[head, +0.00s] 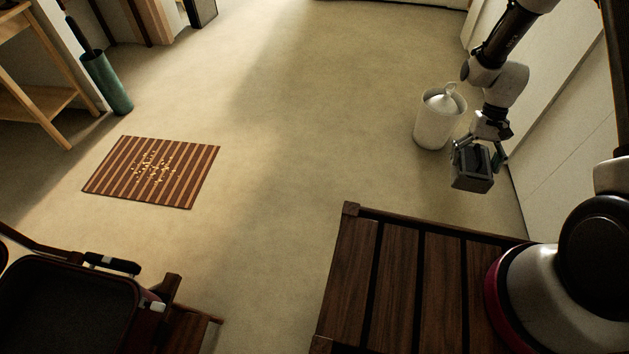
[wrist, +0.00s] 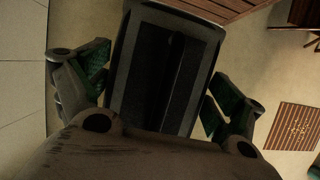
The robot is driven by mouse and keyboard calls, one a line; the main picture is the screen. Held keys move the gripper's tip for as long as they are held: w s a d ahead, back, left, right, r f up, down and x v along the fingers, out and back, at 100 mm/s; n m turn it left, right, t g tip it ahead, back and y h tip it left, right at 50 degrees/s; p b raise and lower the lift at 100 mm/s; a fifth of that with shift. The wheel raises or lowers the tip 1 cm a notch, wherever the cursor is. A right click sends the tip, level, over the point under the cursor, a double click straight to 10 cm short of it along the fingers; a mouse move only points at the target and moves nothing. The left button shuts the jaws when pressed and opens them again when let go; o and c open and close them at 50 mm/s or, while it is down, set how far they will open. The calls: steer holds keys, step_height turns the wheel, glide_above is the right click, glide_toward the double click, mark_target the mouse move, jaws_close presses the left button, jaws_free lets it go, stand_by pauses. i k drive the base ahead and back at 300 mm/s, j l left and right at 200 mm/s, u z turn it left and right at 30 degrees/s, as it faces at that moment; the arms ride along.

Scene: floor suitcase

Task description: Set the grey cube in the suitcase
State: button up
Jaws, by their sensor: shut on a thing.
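The grey cube (head: 472,182) is held by my gripper (head: 479,155) at the right of the head view, above the floor beside a white bin. In the wrist view the cube (wrist: 121,75) fills the middle, its dark hollow-looking face toward the camera. The fingers of my gripper (wrist: 155,85) lie on both sides of it; their contact with the cube is partly hard to see. The suitcase (head: 65,310) stands open at the lower left of the head view, dark inside and cut off by the picture edge. My gripper is far from it.
A white bin (head: 434,128) with a bag stands just left of my gripper. A striped mat (head: 110,170) lies on the floor at left. A green umbrella stand (head: 108,85) and a wooden shelf (head: 40,100) stand at the upper left. The middle floor is clear.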

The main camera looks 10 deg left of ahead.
mark_target(67, 320)
steer(key=i+l+u, duration=0.1)
steer(key=i+u, duration=0.3)
steer(key=i, duration=0.15)
steer(key=i+l+u, duration=0.3)
steer(key=i+u, duration=0.15)
steer(key=u, duration=2.05)
steer(key=i+j+u, duration=0.25)
steer(key=i+j, duration=0.25)
steer(key=j, duration=0.15)
steer(key=i+j, duration=0.2)
steer(key=j, duration=0.2)
